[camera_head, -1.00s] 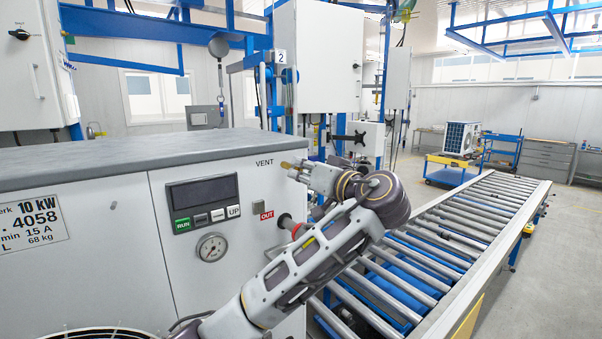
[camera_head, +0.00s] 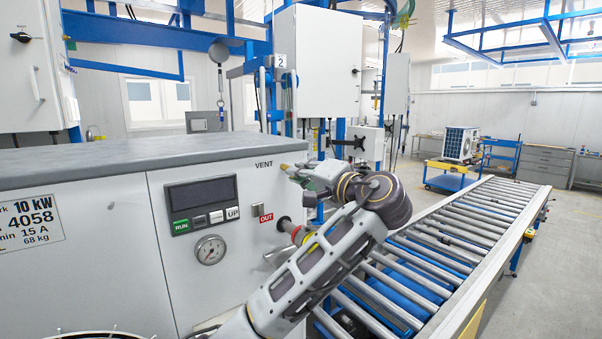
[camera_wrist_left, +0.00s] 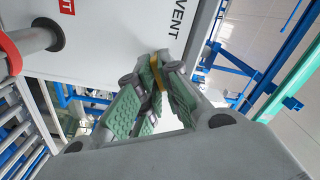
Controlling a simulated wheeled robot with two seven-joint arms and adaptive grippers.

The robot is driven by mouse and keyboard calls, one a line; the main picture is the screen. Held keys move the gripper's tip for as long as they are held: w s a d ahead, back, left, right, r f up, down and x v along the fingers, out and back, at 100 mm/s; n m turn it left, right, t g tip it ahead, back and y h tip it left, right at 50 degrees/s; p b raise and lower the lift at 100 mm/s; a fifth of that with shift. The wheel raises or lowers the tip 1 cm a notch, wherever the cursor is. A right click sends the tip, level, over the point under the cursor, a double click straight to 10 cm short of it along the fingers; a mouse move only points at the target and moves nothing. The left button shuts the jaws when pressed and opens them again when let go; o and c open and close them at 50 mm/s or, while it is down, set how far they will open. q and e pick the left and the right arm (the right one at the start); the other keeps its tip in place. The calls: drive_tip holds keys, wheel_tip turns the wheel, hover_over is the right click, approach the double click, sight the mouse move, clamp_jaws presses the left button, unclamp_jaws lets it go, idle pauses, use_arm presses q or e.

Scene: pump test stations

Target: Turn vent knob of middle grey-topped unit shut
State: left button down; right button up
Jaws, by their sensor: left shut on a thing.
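The grey-topped unit (camera_head: 100,240) fills the left of the head view, with a white front and the word VENT near its top right corner. How far the knob is turned cannot be told. My right gripper is in no view.
A roller conveyor (camera_head: 440,240) runs along the right. Blue frames and a white cabinet (camera_head: 318,60) stand behind.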

use_arm(q)
drive_tip(key=shift+f+m+p, duration=0.15)
drive_tip(key=shift+m+p, duration=0.4)
drive_tip(key=shift+m, duration=2.35)
drive_tip(key=c, duration=1.6)
unclamp_jaws()
drive_tip(key=shift+d, duration=0.1)
drive_tip(key=v, duration=1.2)
